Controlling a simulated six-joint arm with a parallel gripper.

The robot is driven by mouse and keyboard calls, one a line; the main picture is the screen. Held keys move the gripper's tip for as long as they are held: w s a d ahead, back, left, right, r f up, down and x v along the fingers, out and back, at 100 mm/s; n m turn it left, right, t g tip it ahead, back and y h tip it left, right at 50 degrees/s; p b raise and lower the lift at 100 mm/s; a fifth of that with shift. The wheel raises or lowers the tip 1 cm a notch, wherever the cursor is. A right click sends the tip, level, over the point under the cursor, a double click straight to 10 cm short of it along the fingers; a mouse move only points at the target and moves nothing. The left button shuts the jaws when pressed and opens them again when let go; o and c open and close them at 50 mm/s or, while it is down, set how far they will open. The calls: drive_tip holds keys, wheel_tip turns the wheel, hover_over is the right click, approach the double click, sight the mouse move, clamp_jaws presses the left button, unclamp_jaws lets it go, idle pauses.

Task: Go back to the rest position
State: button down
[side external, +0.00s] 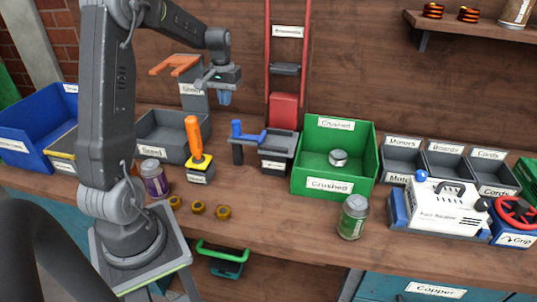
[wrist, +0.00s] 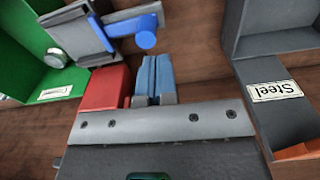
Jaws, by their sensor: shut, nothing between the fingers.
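My gripper (side external: 225,98) hangs in the air above the bench in the side external view, high over the space between the orange-handled lever and the crusher. Its blue fingers sit together with nothing between them, also in the wrist view (wrist: 153,80). The arm is bent over from its column at the left. The fingers touch nothing.
A crusher with a blue handle (side external: 248,136) stands behind, beside the green Crushed bin (side external: 312,186) holding a flattened can (side external: 338,158). A grey Steel bin (side external: 150,150), a purple can (side external: 154,180) and a green can (side external: 353,218) stand on the bench.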

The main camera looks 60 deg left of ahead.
drive_tip(key=s+d+r+m+t, duration=0.1)
drive_tip(key=s+d+r+m, duration=0.15)
drive_tip(key=d, duration=0.55)
drive_tip(key=s+d+r+m+t, duration=0.15)
drive_tip(key=d+r, duration=0.25)
drive_tip(key=d, duration=0.5)
drive_tip(key=s+d+r+m+t, duration=0.1)
drive_tip(key=s+d+r+m, duration=0.15)
drive_tip(key=d, duration=0.55)
drive_tip(key=s+d+m+t, duration=0.2)
drive_tip(key=s+d, duration=0.5)
drive_tip(key=s, duration=0.1)
drive_tip(key=shift+f, duration=0.35)
drive_tip(key=shift+w, duration=0.1)
